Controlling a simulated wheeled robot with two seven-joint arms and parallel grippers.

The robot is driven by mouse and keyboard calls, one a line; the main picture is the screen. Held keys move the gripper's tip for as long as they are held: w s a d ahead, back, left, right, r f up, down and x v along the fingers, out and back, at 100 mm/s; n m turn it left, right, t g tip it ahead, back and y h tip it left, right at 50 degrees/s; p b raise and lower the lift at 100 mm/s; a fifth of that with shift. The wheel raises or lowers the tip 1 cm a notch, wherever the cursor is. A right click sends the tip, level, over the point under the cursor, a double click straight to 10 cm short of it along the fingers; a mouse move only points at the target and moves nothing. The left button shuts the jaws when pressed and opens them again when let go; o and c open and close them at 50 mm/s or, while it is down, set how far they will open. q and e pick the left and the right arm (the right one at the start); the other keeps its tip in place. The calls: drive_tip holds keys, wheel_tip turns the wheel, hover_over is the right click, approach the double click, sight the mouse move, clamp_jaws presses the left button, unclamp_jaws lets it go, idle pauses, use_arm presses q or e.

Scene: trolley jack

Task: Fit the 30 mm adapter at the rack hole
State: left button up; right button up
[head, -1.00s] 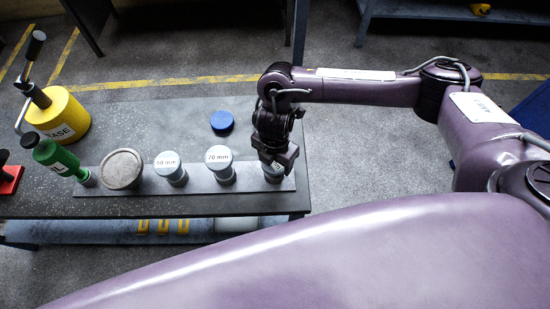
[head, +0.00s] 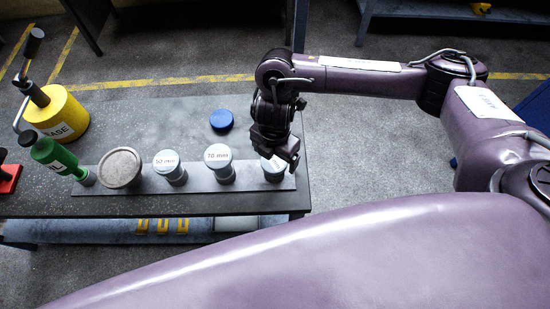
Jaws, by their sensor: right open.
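The rack (head: 203,187) is a grey strip along the front of the dark table. An adapter (head: 273,170) stands at its right end, its pale top and label partly covered by my right gripper, so I cannot read its size. My right gripper (head: 276,156) is open, just above and beside this adapter; I cannot tell whether they touch. The adapter marked 70 mm (head: 219,164) and one that seems to read 50 mm (head: 168,167) stand upright to its left on the rack. My left gripper is not in view.
A wide grey round pad (head: 121,168) and a green-handled tool (head: 55,157) are further left on the rack. A yellow base (head: 62,115) with a lever stands at the back left. A blue disc (head: 222,120) lies behind the rack, with clear table around it.

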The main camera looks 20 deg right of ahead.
wheel_tip(320, 180, up, 5)
drive_tip(key=shift+f+p, duration=0.1)
drive_tip(key=shift+p, duration=0.35)
idle(0.4)
